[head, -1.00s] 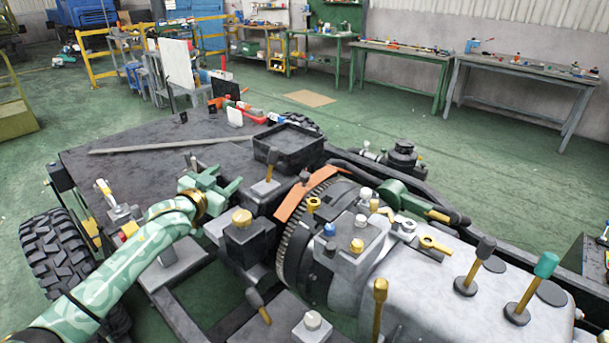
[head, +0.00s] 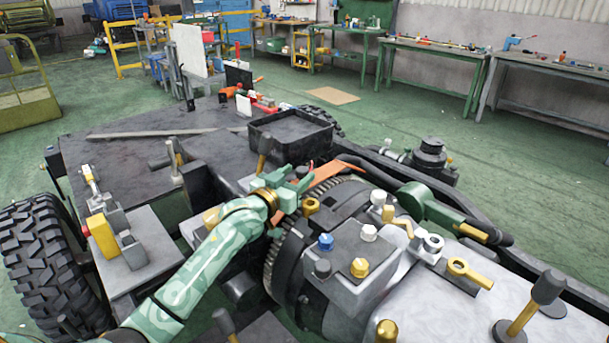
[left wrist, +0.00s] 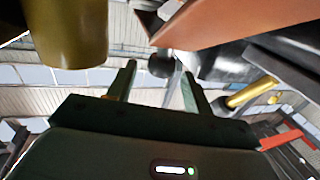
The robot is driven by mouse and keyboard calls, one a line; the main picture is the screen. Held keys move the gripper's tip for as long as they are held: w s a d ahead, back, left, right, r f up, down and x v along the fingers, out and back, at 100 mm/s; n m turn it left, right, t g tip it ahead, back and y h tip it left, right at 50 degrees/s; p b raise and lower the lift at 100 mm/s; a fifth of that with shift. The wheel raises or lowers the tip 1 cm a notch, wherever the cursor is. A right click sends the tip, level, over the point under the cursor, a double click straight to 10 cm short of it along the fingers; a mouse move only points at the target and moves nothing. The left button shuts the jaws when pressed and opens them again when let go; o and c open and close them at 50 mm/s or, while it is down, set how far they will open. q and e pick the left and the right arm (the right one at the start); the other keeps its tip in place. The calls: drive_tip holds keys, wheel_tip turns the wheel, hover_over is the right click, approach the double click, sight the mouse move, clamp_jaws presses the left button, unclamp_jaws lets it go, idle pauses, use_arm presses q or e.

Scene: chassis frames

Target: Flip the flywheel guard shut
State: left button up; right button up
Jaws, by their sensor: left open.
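The orange flywheel guard (head: 336,177) is a flat plate along the upper side of the toothed flywheel (head: 273,258). Part of it is hidden behind my left gripper. My left gripper (head: 302,184) is open, with its fingers at the guard in the head view; I cannot tell whether they touch it. My right gripper is not in view.
A gold-capped bolt (head: 310,206) stands close beside my left gripper. A grey block with blue, white and gold caps (head: 345,262) is to the right. A black open tray (head: 291,136) lies behind, and a dark-handled lever (head: 264,150) stands near my wrist.

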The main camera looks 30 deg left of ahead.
sight(299, 174)
use_arm(q)
drive_tip(key=w, duration=0.2)
drive_tip(key=shift+w+d+f+b, duration=0.1)
drive_tip(key=shift+w+f+b, duration=0.2)
drive_tip(key=shift+w+b, duration=0.1)
drive_tip(key=shift+w+r, duration=0.15)
drive_tip(key=shift+r, duration=0.05)
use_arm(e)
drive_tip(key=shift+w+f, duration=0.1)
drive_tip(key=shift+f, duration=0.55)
use_arm(q)
drive_tip(key=shift+c, duration=0.3)
